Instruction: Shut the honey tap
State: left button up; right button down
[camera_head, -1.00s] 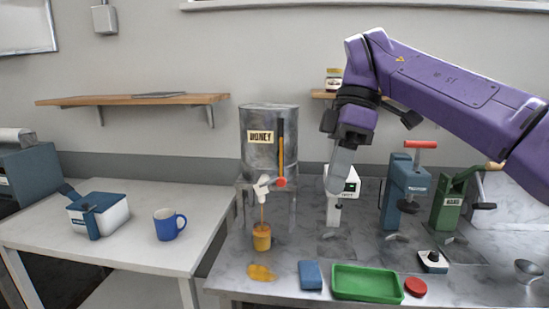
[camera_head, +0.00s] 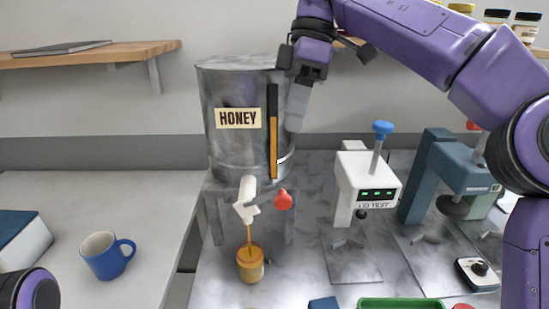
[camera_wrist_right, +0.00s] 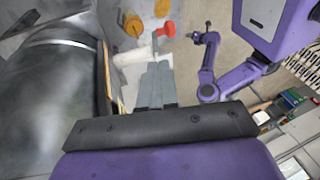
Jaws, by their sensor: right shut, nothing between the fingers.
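The grey metal honey tank (camera_head: 222,160) has a white tap (camera_head: 246,192) at its base, with a red handle end (camera_head: 284,200) sticking out to the right. A thin stream of honey runs from the tap into an amber jar (camera_head: 250,264) below. My right gripper (camera_head: 294,122) is shut and empty beside the tank's right edge, above the tap and apart from it. In the right wrist view, its closed fingers (camera_wrist_right: 158,68) point towards the red handle (camera_wrist_right: 168,29), with the white tap (camera_wrist_right: 132,57) to their left. My left gripper is out of view.
A blue mug (camera_head: 106,257) stands on the left table. A white tester (camera_head: 366,185) with a blue knob and a blue-grey press (camera_head: 440,175) stand right of the tap. A shelf is at upper left.

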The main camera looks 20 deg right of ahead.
jog(key=b, duration=0.3)
send_over(283, 189)
jog(key=d, duration=0.1)
notch_tip(283, 189, down, 5)
jog(key=f, duration=0.3)
jog(key=shift+w+a+f, duration=0.1)
jog(key=shift+w+a, duration=0.15)
jog(key=shift+a, duration=0.1)
jog(key=shift+s+a+f+b, duration=0.15)
jog(key=shift+s+f+b, duration=0.1)
jog(key=shift+s+b, duration=0.05)
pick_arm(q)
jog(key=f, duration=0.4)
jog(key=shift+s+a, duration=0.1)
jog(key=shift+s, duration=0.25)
